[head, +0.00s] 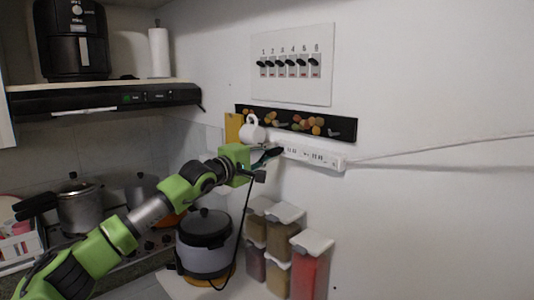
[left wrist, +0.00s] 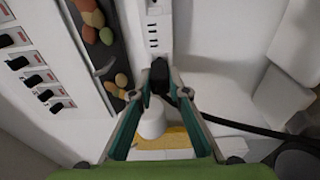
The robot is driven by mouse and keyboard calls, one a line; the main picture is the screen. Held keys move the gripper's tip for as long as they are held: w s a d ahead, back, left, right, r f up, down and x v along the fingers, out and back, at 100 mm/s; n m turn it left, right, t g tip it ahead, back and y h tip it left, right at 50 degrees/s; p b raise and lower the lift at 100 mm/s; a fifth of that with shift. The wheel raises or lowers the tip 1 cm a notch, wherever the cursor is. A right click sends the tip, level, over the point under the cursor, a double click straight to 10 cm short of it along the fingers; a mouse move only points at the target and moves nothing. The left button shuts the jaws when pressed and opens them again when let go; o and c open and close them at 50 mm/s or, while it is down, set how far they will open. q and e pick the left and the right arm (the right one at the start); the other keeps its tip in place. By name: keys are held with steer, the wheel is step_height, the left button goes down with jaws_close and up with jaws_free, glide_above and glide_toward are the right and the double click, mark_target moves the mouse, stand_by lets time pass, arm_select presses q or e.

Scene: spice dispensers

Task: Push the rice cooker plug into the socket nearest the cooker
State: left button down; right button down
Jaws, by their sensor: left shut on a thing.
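The rice cooker (head: 205,241), grey with a black lid, stands on the counter below my left arm. Its black cord (head: 241,215) rises toward my left gripper (head: 272,155). In the left wrist view, the teal fingers of this gripper (left wrist: 160,88) are shut on the black plug (left wrist: 160,75). A white socket strip (head: 322,157) is fixed to the wall beside the fingertips. It also shows in the left wrist view (left wrist: 152,18), with dark slots just beyond the plug. The plug's prongs are hidden, and I cannot tell whether it touches the strip. My right gripper is not in view.
A panel of numbered switches (head: 291,65) is above. Spice containers (head: 310,265) stand right of the cooker. A pot (head: 80,209) is at left.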

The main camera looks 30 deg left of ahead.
arm_select(q)
steer(key=shift+w+d, duration=0.1)
steer(key=shift+w, duration=0.15)
steer(key=c, duration=1.8)
jaws_free()
steer(key=shift+c, duration=0.2)
steer(key=shift+s, duration=0.1)
steer(key=shift+s+f, duration=0.1)
steer(key=shift+s, duration=0.1)
steer(key=v, duration=1.1)
steer(key=shift+s, duration=0.2)
